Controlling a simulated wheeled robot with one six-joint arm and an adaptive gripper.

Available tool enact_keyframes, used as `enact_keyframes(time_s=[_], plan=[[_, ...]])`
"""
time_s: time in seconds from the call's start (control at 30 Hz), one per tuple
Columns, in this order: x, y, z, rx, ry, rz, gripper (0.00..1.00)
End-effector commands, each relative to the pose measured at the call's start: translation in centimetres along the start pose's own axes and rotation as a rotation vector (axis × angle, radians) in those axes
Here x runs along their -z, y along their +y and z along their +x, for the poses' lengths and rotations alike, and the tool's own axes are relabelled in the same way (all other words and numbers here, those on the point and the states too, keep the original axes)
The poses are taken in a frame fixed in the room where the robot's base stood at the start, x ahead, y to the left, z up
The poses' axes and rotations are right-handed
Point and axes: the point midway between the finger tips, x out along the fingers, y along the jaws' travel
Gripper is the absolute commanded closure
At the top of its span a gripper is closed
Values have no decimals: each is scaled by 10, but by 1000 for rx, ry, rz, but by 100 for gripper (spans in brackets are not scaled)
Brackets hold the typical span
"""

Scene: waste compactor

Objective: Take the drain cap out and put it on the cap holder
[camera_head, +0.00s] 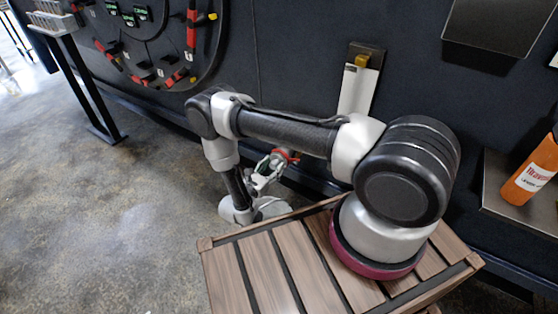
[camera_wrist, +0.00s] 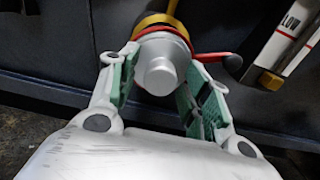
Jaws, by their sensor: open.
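The drain cap (camera_wrist: 160,70) is a light grey stepped plug at the end of a yellow pipe (camera_wrist: 172,18), with a red ring behind it. My gripper (camera_wrist: 159,68) is open, with its green-padded fingers on either side of the cap. Gaps seem to show beside the cap, but I cannot tell whether a finger touches it. In the head view my gripper (camera_head: 266,172) is low by the dark wall, beside a bit of the red ring (camera_head: 286,155); my arm largely hides the cap there. I cannot make out the cap holder in either view.
A red-handled lever (camera_wrist: 216,57) juts out close to my right finger. A white gauge panel (camera_head: 357,92) with a yellow block is on the wall. An orange bottle (camera_head: 533,170) stands on a shelf at right.

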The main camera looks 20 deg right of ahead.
Motion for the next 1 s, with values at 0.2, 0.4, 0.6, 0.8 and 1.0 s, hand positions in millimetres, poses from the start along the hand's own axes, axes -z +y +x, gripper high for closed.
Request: enact_keyframes(time_s=[0.2, 0.4, 0.6, 0.8, 1.0], plan=[[0, 0, 0, 0, 0, 0, 74], [0, 0, 0, 0, -1, 0, 97], [0, 0, -1, 0, -1, 0, 97], [0, 0, -5, 0, -1, 0, 97], [0, 0, -8, 0, -1, 0, 97]])
